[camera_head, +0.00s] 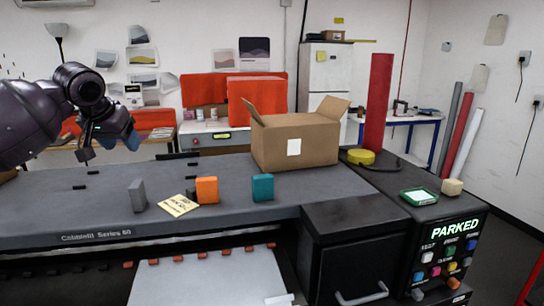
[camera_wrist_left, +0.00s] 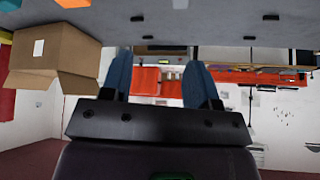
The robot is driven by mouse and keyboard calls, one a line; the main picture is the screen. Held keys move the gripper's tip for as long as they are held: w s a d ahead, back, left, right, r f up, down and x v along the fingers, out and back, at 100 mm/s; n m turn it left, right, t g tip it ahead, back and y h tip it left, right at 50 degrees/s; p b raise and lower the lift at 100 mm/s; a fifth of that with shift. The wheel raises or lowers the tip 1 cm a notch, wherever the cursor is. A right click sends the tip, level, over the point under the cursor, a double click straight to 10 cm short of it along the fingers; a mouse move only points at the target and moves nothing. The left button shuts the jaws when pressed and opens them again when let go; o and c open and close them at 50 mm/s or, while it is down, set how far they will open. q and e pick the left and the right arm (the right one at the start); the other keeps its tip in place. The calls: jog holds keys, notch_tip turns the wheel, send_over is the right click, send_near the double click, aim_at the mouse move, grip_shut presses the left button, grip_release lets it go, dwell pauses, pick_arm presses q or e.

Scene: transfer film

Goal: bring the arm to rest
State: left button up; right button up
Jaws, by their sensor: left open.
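My left arm comes in from the left in the head view, raised above the left part of the grey machine bed (camera_head: 100,205). Its gripper (camera_head: 108,148) hangs clear of the surface. In the left wrist view the two blue fingers of the left gripper (camera_wrist_left: 158,65) stand wide apart with nothing between them. My right gripper does not show in either view.
On the bed stand a grey block (camera_head: 137,195), an orange block (camera_head: 207,190), a teal block (camera_head: 262,187) and a yellow note (camera_head: 178,205). An open cardboard box (camera_head: 320,145) is farther back. A red roll (camera_head: 377,105) stands upright at right. A panel (camera_head: 455,230) reads "PARKED".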

pick_arm(q)
jog(key=w+d+f+m+t+h, duration=0.3)
jog(key=w+d+f+m+t, duration=0.15)
jog(key=d, duration=0.45)
jog(key=s+d+f+m+t+h, duration=0.1)
jog(key=s+d+f+t, duration=0.15)
jog(key=f, duration=0.45)
jog(key=s+d+f+m+t+h, duration=0.1)
jog(key=s+d+f+m+h, duration=0.15)
jog(key=f, duration=0.35)
jog(key=s+a+f+n+g+y, duration=0.1)
jog(key=s+a+f+n+y, duration=0.1)
jog(key=s+f, duration=0.9)
jog(key=s+a+f+n+g+y+b, duration=0.1)
jog(key=s+a+f+n+y, duration=0.1)
jog(key=s+f, duration=1)
jog(key=s+a+f+n+g+y, duration=0.1)
jog(key=s+a+f+n+y, duration=0.2)
jog(key=s+f, duration=0.8)
jog(key=shift+s+f+n+b, duration=0.35)
jog(key=shift+s+n, duration=0.25)
jog(key=shift+s, duration=0.65)
jog(key=shift+d, duration=0.1)
